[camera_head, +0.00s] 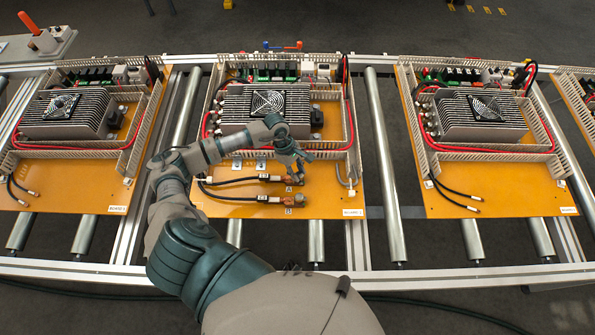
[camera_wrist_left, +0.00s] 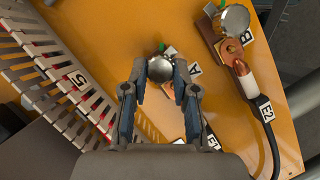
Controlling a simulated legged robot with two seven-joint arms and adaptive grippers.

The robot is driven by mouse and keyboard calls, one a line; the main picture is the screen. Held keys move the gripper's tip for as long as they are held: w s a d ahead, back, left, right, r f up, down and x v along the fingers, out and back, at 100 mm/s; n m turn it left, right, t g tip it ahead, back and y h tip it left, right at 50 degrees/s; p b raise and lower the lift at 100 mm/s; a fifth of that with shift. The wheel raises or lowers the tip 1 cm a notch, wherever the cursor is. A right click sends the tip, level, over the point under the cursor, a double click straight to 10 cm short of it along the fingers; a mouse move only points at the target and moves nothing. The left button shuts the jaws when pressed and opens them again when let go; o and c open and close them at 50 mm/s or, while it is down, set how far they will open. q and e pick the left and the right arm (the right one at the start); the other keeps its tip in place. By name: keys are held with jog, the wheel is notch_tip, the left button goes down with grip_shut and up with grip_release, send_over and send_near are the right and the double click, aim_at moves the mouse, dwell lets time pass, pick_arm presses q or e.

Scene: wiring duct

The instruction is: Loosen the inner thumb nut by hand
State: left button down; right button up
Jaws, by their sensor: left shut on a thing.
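The inner thumb nut (camera_wrist_left: 160,67), a shiny silver round knob by label A, sits between my left gripper's fingertips in the left wrist view. My left gripper (camera_head: 297,174) is shut on it, at the front right of the middle orange panel (camera_head: 240,206) in the head view. The gripper hides most of this terminal. The outer thumb nut (camera_wrist_left: 235,18) is a like silver knob beside label B, on a copper lug (camera_wrist_left: 222,50) with cable E2 (camera_wrist_left: 264,112). My right gripper is not in view.
A slotted duct wall (camera_wrist_left: 55,75) runs close to the left of the gripper in the wrist view. A finned heatsink (camera_head: 235,105) stands behind it on the panel. Black cables (camera_head: 235,198) lie in front. Similar panels stand on rollers (camera_head: 385,165) at both sides.

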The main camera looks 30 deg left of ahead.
pick_arm(q)
jog(key=shift+d, duration=0.1)
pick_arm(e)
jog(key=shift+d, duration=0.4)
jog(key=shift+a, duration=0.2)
